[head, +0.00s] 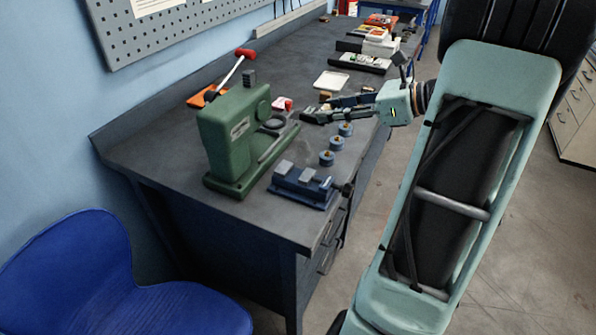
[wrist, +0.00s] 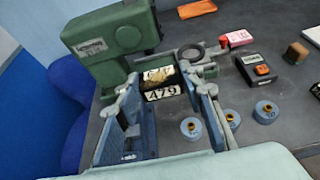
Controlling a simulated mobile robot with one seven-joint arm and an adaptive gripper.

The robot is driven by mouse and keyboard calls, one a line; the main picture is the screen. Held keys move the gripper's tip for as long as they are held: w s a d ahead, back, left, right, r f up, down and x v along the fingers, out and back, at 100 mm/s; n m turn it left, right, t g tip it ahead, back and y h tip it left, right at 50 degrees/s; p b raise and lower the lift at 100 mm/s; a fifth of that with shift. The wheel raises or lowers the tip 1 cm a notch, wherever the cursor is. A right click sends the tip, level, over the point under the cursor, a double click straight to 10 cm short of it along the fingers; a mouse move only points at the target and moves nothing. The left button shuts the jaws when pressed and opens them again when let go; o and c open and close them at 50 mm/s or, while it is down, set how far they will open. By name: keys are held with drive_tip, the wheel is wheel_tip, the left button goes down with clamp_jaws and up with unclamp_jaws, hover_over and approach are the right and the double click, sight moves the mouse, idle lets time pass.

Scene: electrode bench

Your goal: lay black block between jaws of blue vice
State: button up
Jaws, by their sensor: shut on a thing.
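My gripper (head: 318,114) hangs over the bench, right of the green press and farther back than the blue vice. In the wrist view my gripper (wrist: 161,82) has its two fingers closed on the black block (wrist: 162,93), which bears the pale digits 479 and a yellowish patch. The block is hard to tell from the dark fingers in the head view. The blue vice (head: 302,187) sits at the bench's near end with two grey jaws and a gap between them. In the wrist view a blue part between the fingers seems to be the vice (wrist: 146,141), mostly hidden.
A green press (head: 228,138) with a red-knobbed lever stands left of the vice. Several blue cylinders with brass tops, one of them here (head: 327,158), stand in a row right of and behind it. Trays (head: 360,62) lie farther back. A blue chair (head: 75,270) stands at front left.

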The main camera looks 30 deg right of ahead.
sight(289, 169)
drive_tip(key=s+a+f, duration=0.1)
drive_tip(key=a+f, duration=0.1)
drive_tip(key=a, duration=0.1)
drive_tip(key=s+a+f+b, duration=0.1)
drive_tip(key=a+f, duration=0.1)
drive_tip(key=s+a+f, duration=0.1)
drive_tip(key=a+f, duration=0.2)
drive_tip(key=shift+a+f+b, duration=0.1)
drive_tip(key=shift+a+b, duration=0.2)
drive_tip(key=shift+a, duration=0.05)
drive_tip(key=shift+a+f, duration=0.2)
drive_tip(key=shift+f, duration=0.1)
drive_tip(key=shift+s+a+f+b, duration=0.15)
drive_tip(key=shift+f+b, duration=0.1)
drive_tip(key=shift+f, duration=0.65)
drive_tip(key=shift+w+a+f+b, duration=0.1)
drive_tip(key=shift+f+b, duration=0.1)
drive_tip(key=shift+f, duration=0.65)
drive_tip(key=shift+f, duration=0.2)
drive_tip(key=o, duration=1.4)
